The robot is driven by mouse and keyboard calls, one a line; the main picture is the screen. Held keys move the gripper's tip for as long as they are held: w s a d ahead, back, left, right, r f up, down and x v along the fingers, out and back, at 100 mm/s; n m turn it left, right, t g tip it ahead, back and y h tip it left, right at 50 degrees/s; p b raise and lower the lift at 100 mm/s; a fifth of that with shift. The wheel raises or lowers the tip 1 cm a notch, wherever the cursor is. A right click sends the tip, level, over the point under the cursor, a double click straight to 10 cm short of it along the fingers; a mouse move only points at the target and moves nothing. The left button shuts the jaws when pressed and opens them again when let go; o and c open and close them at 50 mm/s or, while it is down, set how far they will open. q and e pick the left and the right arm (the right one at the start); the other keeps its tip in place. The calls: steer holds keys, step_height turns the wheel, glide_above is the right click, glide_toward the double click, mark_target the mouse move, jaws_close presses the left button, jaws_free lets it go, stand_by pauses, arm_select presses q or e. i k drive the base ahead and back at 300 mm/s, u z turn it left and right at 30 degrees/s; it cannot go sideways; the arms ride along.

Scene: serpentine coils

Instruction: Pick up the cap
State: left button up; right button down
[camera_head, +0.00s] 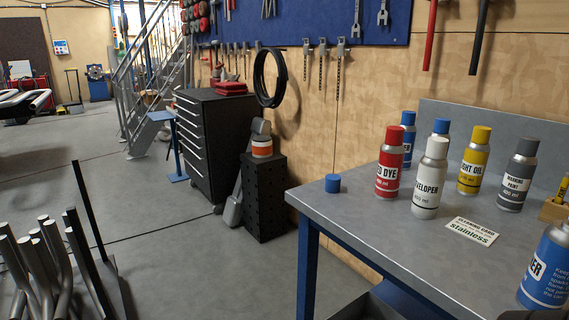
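A small blue cap (333,184) sits alone on the grey workbench (365,215), close to its far left corner. The red dye can (390,166) stands to its right, with a clear gap between them. I cannot make out either of my grippers in this view.
White developer (428,180), yellow light oil (472,162) and grey paint (517,177) cans stand on the bench, with blue-capped cans behind. A card (473,231) lies in front. Steel tubes (45,260) stand at lower left. Bench around the cap is clear.

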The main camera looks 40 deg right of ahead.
mark_target(332, 186)
steer(key=i, duration=2)
steer(key=z, duration=2.1)
